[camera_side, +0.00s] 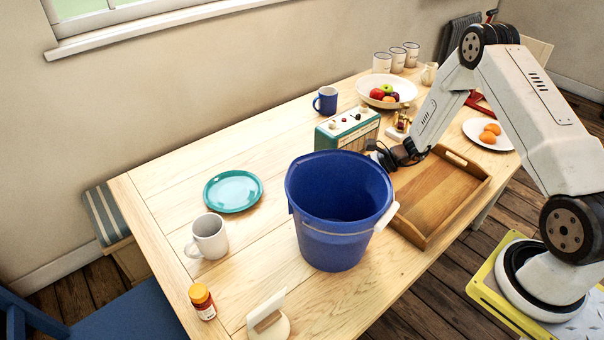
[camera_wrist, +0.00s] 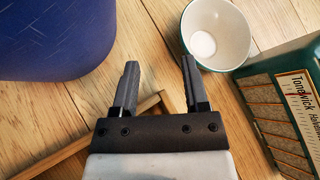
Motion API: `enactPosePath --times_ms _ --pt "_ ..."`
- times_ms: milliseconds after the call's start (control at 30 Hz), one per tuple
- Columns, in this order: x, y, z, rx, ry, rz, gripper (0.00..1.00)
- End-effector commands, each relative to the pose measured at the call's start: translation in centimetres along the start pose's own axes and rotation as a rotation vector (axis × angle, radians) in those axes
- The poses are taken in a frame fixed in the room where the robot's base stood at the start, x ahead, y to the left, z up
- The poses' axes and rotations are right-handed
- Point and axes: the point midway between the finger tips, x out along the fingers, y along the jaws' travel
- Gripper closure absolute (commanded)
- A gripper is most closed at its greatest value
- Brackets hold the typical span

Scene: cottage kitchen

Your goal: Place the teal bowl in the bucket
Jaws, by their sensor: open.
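The teal bowl (camera_wrist: 217,33) shows in the wrist view, upright on the table, with a pale inside and a teal outer wall. It is just ahead of my right fingertip and apart from the left one. I cannot make it out in the side view, where the bucket may hide it. The blue bucket (camera_side: 335,240) stands upright at the table's front, its visible inside empty; its wall also shows in the wrist view (camera_wrist: 50,35). My gripper (camera_wrist: 160,65) is open and empty. In the side view my gripper (camera_side: 378,153) is behind the bucket's right rim.
A teal radio (camera_side: 346,131) stands close behind the bucket. A wooden tray (camera_side: 441,190) lies to its right. A teal plate (camera_side: 233,191), a white mug (camera_side: 208,237) and an orange-capped jar (camera_side: 202,302) are at left. A fruit bowl (camera_side: 375,81) is farther back.

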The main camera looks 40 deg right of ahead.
Motion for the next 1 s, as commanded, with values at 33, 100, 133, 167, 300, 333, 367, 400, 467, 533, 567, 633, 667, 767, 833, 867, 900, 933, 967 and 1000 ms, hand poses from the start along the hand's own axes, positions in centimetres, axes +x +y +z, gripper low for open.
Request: enactPosePath --times_ms 33,100,133,167,300,333,367,400,467,533,567,633,667,767,833,867,900,933,967,1000 --pt "0.3 -0.3 0.3 -0.034 0.027 0.041 0.42" --pt "0.5 -0.5 0.3 -0.074 0.073 0.097 0.42" --pt "0.6 -0.6 0.3 -0.093 0.092 0.119 0.42" --pt "0.6 -0.8 0.3 -0.110 0.114 0.140 0.42" --pt "0.7 -1.7 0.3 -0.196 0.209 0.217 0.42" --pt "0.7 -2.0 0.3 -0.215 0.230 0.229 0.42" --pt "0.7 -2.3 0.3 -0.233 0.251 0.241 0.42" --pt "0.7 -2.7 0.4 -0.257 0.277 0.254 0.42" --pt "0.7 -3.2 0.4 -0.291 0.313 0.271 0.42" --pt "0.6 -3.8 0.4 -0.324 0.350 0.286 0.42" --pt "0.6 -4.1 0.5 -0.337 0.364 0.289 0.42" --pt "0.5 -4.6 0.5 -0.362 0.390 0.297 0.42" --pt "0.5 -4.8 0.5 -0.370 0.399 0.298 0.42" --pt "0.4 -5.1 0.6 -0.386 0.418 0.302 0.42" --pt "0.4 -5.2 0.6 -0.391 0.423 0.304 0.42" --pt "0.4 -5.2 0.6 -0.392 0.424 0.304 0.42" --pt "0.4 -5.2 0.6 -0.392 0.424 0.304 0.42" --pt "0.4 -5.2 0.6 -0.392 0.424 0.304 0.42" --pt "0.5 -5.2 0.5 -0.392 0.424 0.304 0.42" --pt "0.6 -5.2 0.5 -0.391 0.423 0.305 0.42"
